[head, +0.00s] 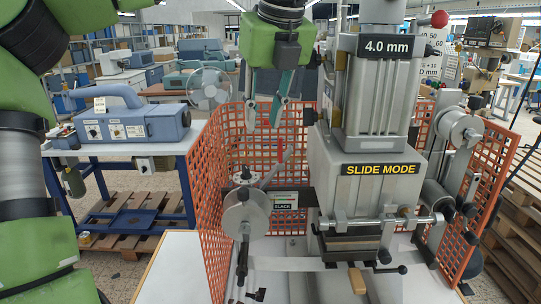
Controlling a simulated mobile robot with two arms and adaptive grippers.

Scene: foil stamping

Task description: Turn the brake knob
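The foil stamping machine (365,190) stands in the middle, marked "SLIDE MODE" and "4.0 mm". A foil reel (246,214) sits on its left side, with a small dark knob-like part (245,174) above it; I cannot tell for sure whether this is the brake knob. A thin lever (273,168) with a red tip slants up beside it. Another reel (457,127) is on the right side. My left gripper (263,118) points down above the left reel, fingers apart and empty, touching nothing that I can see. My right gripper is not in view.
An orange mesh guard (211,190) encloses the machine's left, back and right sides. A blue-grey device (135,122) stands on a bench at left. The white table (172,265) is clear at front left.

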